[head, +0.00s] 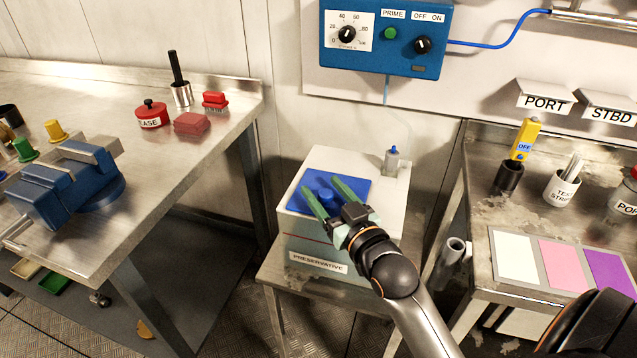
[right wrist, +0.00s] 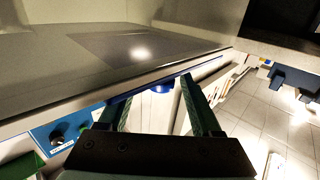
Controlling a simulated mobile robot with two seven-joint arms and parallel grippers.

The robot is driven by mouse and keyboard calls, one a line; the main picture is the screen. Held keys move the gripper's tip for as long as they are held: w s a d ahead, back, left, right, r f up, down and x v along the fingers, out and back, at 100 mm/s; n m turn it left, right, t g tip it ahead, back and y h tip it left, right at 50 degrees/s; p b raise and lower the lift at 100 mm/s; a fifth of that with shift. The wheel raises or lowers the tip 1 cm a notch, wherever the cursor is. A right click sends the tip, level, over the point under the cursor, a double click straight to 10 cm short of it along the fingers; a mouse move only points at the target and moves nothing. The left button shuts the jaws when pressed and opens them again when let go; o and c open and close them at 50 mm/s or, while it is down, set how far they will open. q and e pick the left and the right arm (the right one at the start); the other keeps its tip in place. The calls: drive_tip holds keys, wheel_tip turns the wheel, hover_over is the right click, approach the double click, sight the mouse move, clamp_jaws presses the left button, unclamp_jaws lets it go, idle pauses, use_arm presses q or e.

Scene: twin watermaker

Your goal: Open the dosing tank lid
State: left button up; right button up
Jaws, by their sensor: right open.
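The dosing tank (head: 392,204) is a pale box labelled PRESERVATIVE on a low metal stand. Its flat blue lid (head: 355,186) lies on the top, apparently shut, with a round blue knob (head: 326,194) near its middle. My right gripper (head: 321,186) is open over the lid, with its green fingers on either side of the knob. I cannot tell whether they touch it. In the right wrist view the knob (right wrist: 161,88) shows between the spread fingers. My left gripper is not in view.
A small fitting (head: 391,162) stands at the tank's back right corner. A blue dosing pump (head: 385,65) hangs on the wall above. A metal bench with a blue vise (head: 85,180) is at left; a bench with coloured cards (head: 515,255) is at right.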

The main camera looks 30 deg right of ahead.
drive_tip(key=shift+w+d, duration=0.1)
drive_tip(key=shift+w, duration=1.3)
clamp_jaws()
idle(0.4)
